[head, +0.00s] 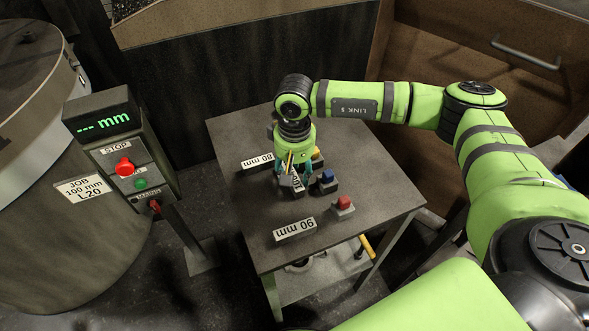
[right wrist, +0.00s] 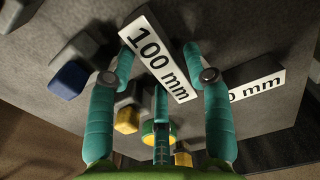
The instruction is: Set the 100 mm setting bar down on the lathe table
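The 100 mm setting bar (right wrist: 160,55) is a dark bar with a white labelled face. In the head view my right gripper (head: 292,176) points down over the middle of a grey table (head: 365,205) and partly hides the bar (head: 293,181). The bar is close to the tabletop; whether it touches cannot be told. My left gripper is not in view.
The 80 mm bar (head: 257,161) and 90 mm bar (head: 295,229) lie on the table. Blocks with blue (head: 327,177), red (head: 343,204) and yellow (head: 317,153) tops stand nearby. A readout post (head: 120,135) and large round drum (head: 35,240) stand left. The table's right side is clear.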

